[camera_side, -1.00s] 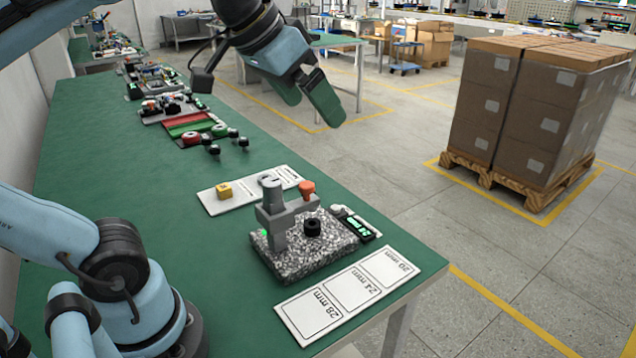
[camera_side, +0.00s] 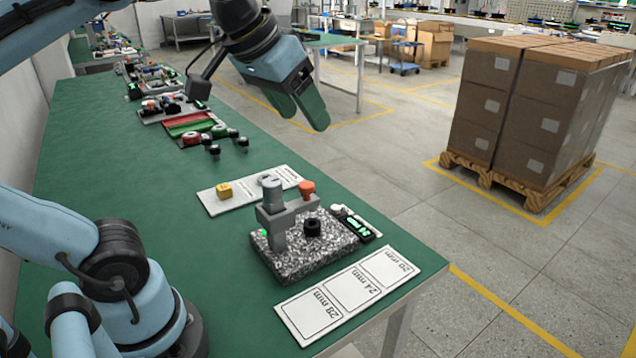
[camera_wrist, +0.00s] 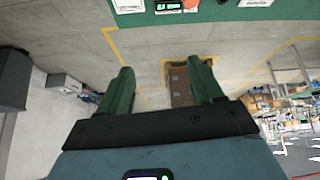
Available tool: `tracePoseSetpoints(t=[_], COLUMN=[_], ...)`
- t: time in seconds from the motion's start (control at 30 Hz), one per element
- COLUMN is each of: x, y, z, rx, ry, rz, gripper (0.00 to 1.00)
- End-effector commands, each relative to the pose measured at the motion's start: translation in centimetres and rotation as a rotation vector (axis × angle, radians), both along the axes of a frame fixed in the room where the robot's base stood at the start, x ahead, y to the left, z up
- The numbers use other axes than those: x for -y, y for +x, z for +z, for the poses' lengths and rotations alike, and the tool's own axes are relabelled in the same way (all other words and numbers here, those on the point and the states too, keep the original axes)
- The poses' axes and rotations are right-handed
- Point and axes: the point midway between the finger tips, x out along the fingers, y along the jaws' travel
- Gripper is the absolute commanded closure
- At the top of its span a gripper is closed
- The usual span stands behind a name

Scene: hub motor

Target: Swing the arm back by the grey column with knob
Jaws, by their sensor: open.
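The measuring stand has a speckled granite base (camera_side: 300,262) near the bench's right edge. A grey column (camera_side: 275,228) rises from it, topped by a grey round knob (camera_side: 271,183). A grey arm (camera_side: 297,208) reaches right from the column and carries an orange knob (camera_side: 307,189). A black ring (camera_side: 312,228) sits on the base beside the column. My gripper (camera_side: 304,118) is open and empty, well above and behind the stand, beyond the bench edge. In the wrist view, my gripper (camera_wrist: 161,70) has its green fingers apart, with only floor and a distant pallet between them.
A small display unit (camera_side: 356,225) adjoins the base. A white card marked 28, 24 and 20 mm (camera_side: 348,294) lies in front. Several small parts lie farther back. Bench to the left is clear.

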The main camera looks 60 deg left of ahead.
Motion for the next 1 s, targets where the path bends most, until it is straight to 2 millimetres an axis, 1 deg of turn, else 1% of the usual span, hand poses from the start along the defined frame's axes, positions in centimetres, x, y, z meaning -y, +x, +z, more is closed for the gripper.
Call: tracePoseSetpoints(t=[0.1, 0.2, 0.3, 0.4, 0.57, 0.67, 1.0], x=[-1.2, -2.2, -3.2, -3.7, -4.2, -4.4, -5.8], y=[-1.5, -2.8, -3.8, -4.5, -4.7, -4.4, -3.0], z=[-1.7, -2.9, -3.7, -4.1, -4.8, -5.6, -10.3], rx=[-0.075, -0.125, -0.152, -0.163, -0.166, -0.166, -0.164], ry=[-0.029, -0.043, -0.047, -0.048, -0.048, -0.049, -0.049], rz=[0.190, 0.364, 0.512, 0.611, 0.664, 0.664, 0.661], gripper=[0.37, 0.37, 0.37, 0.37, 0.37, 0.37, 0.37])
